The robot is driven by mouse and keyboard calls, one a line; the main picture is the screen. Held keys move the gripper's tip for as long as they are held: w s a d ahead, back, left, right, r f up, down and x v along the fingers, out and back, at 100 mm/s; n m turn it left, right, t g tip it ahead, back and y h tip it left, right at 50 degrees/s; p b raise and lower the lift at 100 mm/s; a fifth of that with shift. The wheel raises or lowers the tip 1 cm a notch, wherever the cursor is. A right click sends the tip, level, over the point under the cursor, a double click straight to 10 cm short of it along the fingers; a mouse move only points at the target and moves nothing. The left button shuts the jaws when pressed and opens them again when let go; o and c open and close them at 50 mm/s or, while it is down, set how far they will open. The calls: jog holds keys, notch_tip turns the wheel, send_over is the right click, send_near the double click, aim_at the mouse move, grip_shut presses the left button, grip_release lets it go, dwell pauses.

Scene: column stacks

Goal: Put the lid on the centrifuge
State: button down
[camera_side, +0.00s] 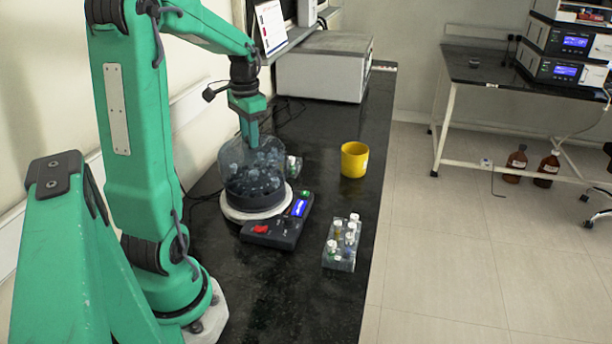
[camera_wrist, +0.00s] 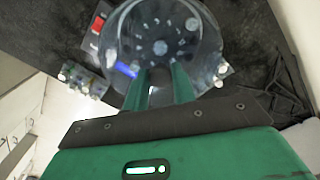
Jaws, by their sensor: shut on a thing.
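The centrifuge (camera_side: 258,207) stands on the black bench, with a round white rim, a dark bowl and a front panel with a blue display and a red switch. The clear domed lid (camera_side: 234,156) is over the bowl in the side view; I cannot tell whether its edge touches the rim. My gripper (camera_side: 253,143) points down at the lid's top and is shut on it. In the wrist view, my gripper's green fingers (camera_wrist: 160,85) meet over the clear lid (camera_wrist: 200,40), and the rotor shows through it. The exact grip point is hard to see.
A yellow cup (camera_side: 354,160) stands right of the centrifuge. A rack of capped vials (camera_side: 340,252) is at the front right, and another small rack (camera_side: 293,166) is close behind the centrifuge. A grey box (camera_side: 323,67) stands at the back.

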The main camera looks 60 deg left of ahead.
aim_at(251, 153)
jog(key=shift+f, duration=3.05)
jog(key=c, duration=1.1)
grip_release()
jog(key=shift+o, duration=0.5)
jog(key=o, duration=0.4)
jog(key=shift+r, duration=0.2)
jog(key=shift+r, duration=2.8)
